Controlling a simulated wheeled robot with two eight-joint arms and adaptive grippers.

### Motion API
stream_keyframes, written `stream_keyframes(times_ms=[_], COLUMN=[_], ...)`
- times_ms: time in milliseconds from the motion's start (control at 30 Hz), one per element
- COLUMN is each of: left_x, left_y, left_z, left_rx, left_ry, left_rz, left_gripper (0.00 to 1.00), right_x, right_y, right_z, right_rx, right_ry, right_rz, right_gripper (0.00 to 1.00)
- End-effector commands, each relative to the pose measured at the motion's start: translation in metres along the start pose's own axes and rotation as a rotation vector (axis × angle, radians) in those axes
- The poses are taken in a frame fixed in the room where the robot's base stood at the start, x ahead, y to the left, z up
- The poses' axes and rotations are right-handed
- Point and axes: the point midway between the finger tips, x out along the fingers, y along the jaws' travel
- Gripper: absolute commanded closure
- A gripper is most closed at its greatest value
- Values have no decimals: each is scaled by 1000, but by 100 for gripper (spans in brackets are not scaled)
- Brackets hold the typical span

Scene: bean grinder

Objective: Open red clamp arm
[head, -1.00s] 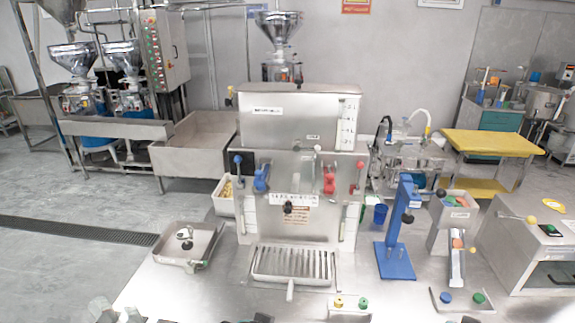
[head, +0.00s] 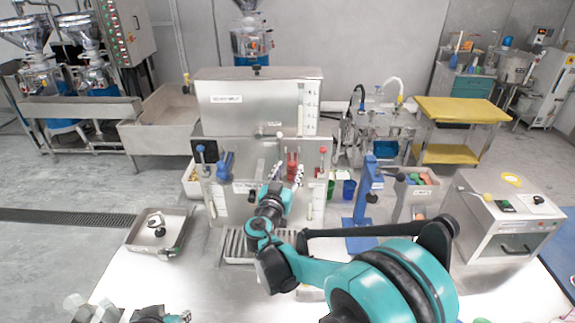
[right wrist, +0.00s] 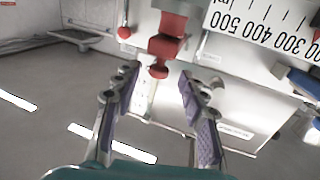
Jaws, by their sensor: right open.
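The red clamp arm (head: 292,166) sits on the front of the steel machine (head: 260,150), right of the blue clamp (head: 225,165). My right gripper (head: 286,173) is raised in front of the machine, close to the red clamp arm. In the right wrist view my right gripper (right wrist: 157,74) is open, its purple-padded fingers spread. The lower end of the red clamp arm (right wrist: 165,46) appears between and just beyond the fingertips; I cannot tell whether they touch. Grey parts at the lower left edge of the head view may belong to my left arm; the left gripper's jaws are not clear.
A red-knobbed lever (head: 322,160) stands right of the red clamp. A blue press stand (head: 368,195) is to the right. A steel tray (head: 140,240) lies at left. A box-shaped device (head: 505,210) stands at far right. The left bench area is mostly clear.

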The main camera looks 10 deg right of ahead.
Motion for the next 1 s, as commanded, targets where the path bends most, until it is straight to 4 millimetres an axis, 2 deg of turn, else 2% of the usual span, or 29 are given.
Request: stream_keyframes(times_ms=[100,200,533,567,700,1000], left_x=[0,1,1,1,1,-1], left_y=[0,0,0,0,0,0], left_z=[0,0,0,0,0,-1], left_rx=[0,0,0,0,0,0], left_ry=[0,0,0,0,0,0], left_rz=[0,0,0,0,0,0], left_gripper=[72,72,72,72,72,72], right_x=[18,27,32,32,32,32], right_y=[1,0,0,0,0,0], right_z=[0,0,0,0,0,-2], right_rx=[0,-1,-1,-1,-1,-3], right_ry=[-1,-1,-2,-2,-2,-10], right_rz=[2,1,-1,-1,-1,0], right_gripper=[58,58,58,63,100,100])
